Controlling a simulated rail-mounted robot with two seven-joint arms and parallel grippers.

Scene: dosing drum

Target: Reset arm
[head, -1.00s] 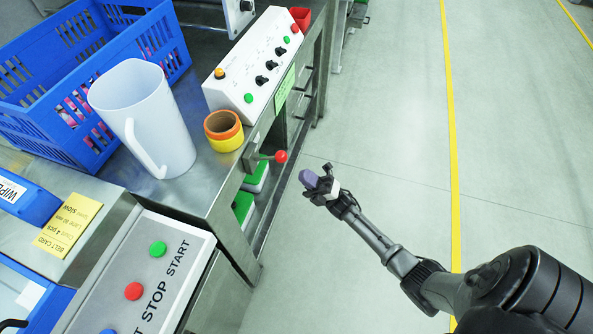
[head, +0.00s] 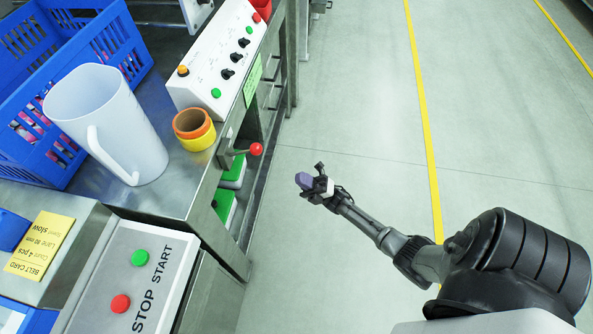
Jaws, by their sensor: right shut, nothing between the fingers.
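My right gripper (head: 308,182) is in the head view, over the open floor to the right of the steel bench. It is shut and empty, and its arm comes in from the lower right. It is apart from the red-knobbed lever (head: 255,149) on the bench front. My left gripper is not in view.
On the steel bench (head: 150,201) stand a white jug (head: 105,125), a blue crate (head: 60,75), stacked orange and yellow rings (head: 195,130) and a control box (head: 215,62). A START/STOP panel (head: 135,280) is at lower left. The floor (head: 350,90) at right is clear.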

